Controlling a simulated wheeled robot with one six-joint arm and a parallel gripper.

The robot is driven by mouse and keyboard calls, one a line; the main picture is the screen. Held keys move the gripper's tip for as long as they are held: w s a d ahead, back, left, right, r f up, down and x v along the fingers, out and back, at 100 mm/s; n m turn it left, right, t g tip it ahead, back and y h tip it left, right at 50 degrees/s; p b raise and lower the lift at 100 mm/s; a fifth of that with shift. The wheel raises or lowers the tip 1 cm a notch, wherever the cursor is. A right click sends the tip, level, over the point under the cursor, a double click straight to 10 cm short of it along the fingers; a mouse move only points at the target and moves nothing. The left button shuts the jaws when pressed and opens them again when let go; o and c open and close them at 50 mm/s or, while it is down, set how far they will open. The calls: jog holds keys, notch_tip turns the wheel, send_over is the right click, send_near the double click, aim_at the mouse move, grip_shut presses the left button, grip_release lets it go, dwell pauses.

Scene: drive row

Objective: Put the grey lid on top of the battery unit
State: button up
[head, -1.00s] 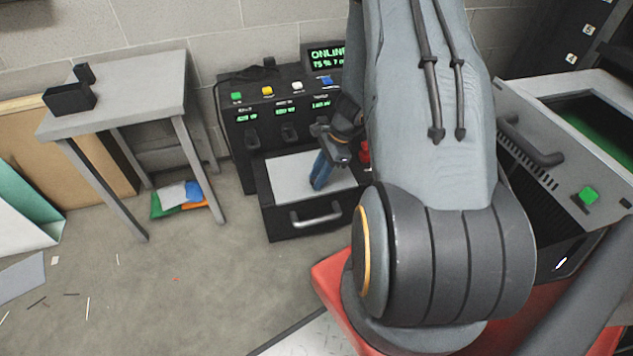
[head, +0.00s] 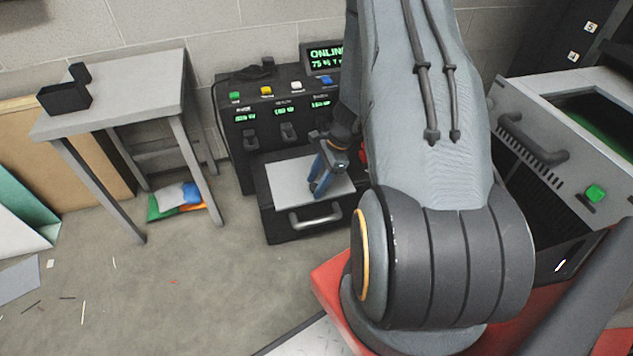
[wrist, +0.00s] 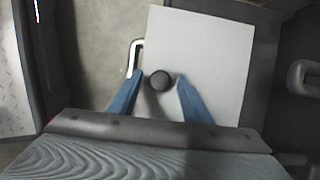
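The grey lid (head: 287,184) is a light, flat plate with a dark round knob. It lies on top of the low black unit with a metal bar handle, which I take as the battery unit (head: 282,224). In the wrist view the lid (wrist: 210,50) fills the middle, with the dark unit around its right edge. My gripper (head: 317,188) is over the lid, its two blue fingers pointing down. In the wrist view my gripper (wrist: 159,76) is open, one finger either side of the knob (wrist: 161,80), with gaps showing. Whether the lid lies fully flat is hard to tell.
A black console (head: 270,100) with coloured buttons and a display reading ONLINE stands behind. A grey table (head: 140,90) with a small open black box is at left. A grey cabinet (head: 530,110) with a handle is at right.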

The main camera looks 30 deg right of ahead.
jog(key=shift+r, duration=0.1)
jog(key=p+v, duration=0.4)
jog(key=v, duration=0.8)
jog(key=s+a+r+n+g, duration=0.1)
jog(key=a+r+n, duration=0.35)
jog(key=a, duration=0.35)
jog(key=a+r+n+h, duration=0.1)
jog(key=a+r+n, duration=0.35)
jog(key=a, duration=0.35)
jog(key=s+a+r+n+g, duration=0.1)
jog(key=a+r+n, duration=0.2)
jog(key=a+r, duration=0.4)
jog(key=s+a+r+n+h, duration=0.1)
jog(key=s+a+r+n, duration=0.3)
jog(key=s+a+n, duration=0.3)
jog(key=s+a+r+n+h, duration=0.1)
jog(key=s+a+r+n, duration=0.4)
jog(key=s+a+n, duration=0.3)
jog(key=s, duration=0.3)
jog(key=shift+s+a+t+h, duration=0.3)
jog(key=shift+s+t+h, duration=0.1)
